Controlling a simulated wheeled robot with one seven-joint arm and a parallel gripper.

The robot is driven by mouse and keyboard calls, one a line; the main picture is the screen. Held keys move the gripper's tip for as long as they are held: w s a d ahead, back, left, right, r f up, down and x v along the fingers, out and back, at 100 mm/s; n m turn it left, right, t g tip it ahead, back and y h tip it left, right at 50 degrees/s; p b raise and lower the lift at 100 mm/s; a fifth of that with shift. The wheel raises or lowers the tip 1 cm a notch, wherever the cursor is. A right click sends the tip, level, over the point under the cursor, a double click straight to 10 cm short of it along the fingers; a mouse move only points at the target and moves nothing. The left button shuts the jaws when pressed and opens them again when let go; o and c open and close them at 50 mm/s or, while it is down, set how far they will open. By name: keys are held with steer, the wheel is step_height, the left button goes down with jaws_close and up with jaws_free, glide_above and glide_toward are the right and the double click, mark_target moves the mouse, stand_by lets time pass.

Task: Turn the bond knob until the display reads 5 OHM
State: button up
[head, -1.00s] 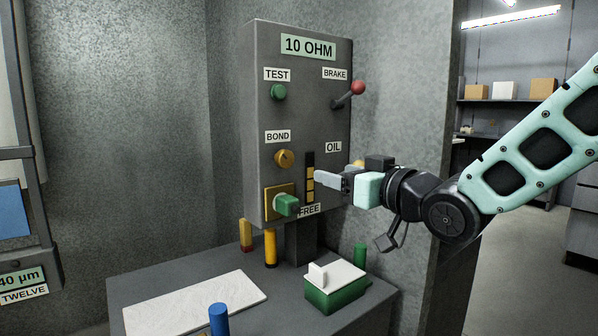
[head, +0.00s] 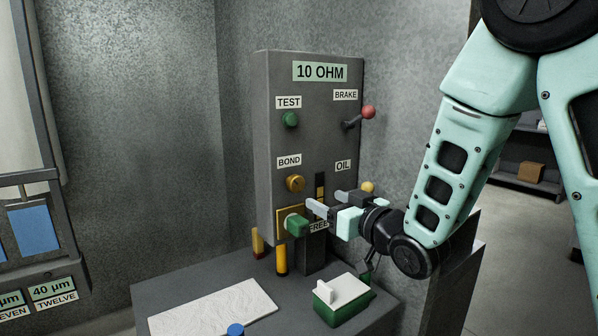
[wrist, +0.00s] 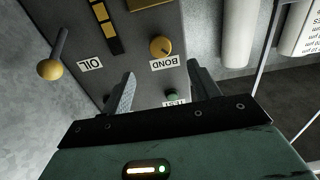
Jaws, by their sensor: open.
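The bond knob (head: 295,183) is a round brass-yellow knob under the BOND label (head: 289,161) on the grey panel (head: 262,120). The display (head: 320,72) at the panel's top reads 10 OHM. My gripper (head: 328,204) is open and empty, in front of the panel, below and right of the knob and apart from it. In the wrist view the knob (wrist: 161,47) shows beyond the two fingers (wrist: 162,88), above the gap between them, with its label upside down. Nothing hides the knob in either view.
A green TEST button (head: 290,119), a red-tipped BRAKE lever (head: 368,112) and a yellow OIL lever knob (head: 368,187) are on the panel. A white slab (head: 212,310) and green box (head: 342,305) lie on the table.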

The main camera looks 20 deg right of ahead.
mark_target(298, 186)
steer(key=p+x, duration=0.2)
steer(key=x, duration=0.9)
steer(key=shift+w+a, duration=0.1)
steer(key=shift+w, duration=0.2)
